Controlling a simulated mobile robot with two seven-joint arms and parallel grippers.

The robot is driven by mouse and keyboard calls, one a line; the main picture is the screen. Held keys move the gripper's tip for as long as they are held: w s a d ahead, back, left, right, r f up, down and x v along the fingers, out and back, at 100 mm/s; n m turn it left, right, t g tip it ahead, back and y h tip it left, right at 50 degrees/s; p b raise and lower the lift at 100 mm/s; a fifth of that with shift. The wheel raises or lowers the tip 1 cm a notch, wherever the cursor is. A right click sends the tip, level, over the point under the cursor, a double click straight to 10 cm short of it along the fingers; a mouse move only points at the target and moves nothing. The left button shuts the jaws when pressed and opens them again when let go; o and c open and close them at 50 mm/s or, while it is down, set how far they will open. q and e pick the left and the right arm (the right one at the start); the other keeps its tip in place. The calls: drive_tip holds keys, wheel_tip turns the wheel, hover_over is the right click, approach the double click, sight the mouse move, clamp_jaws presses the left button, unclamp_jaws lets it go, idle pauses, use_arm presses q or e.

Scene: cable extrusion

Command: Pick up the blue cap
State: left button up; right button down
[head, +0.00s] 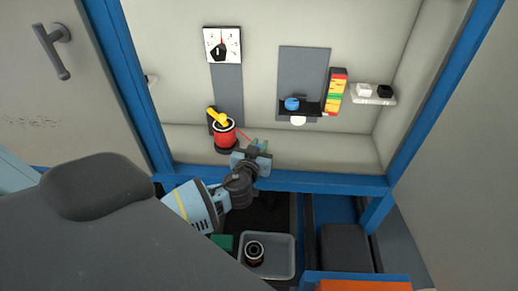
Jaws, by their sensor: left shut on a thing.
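The blue cap (292,103) sits on a small black shelf (313,107) in front of a dark grey panel on the back wall. My left gripper (260,144) is below and left of the cap, apart from it, just right of the red spool (225,134). It is shut on what looks like the thin red cable (244,134) that runs from the spool; the fingers mostly hide the held part. My right gripper is not in view.
A yellow handle (216,116) tops the spool. A dial (222,45) is above it. Coloured blocks (336,92) and a small shelf with a white and a black button (373,95) are right of the cap. A blue frame bar (325,183) crosses in front; a grey bin (283,264) is below.

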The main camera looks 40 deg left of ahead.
use_arm(q)
drive_tip(key=shift+r, duration=0.15)
clamp_jaws()
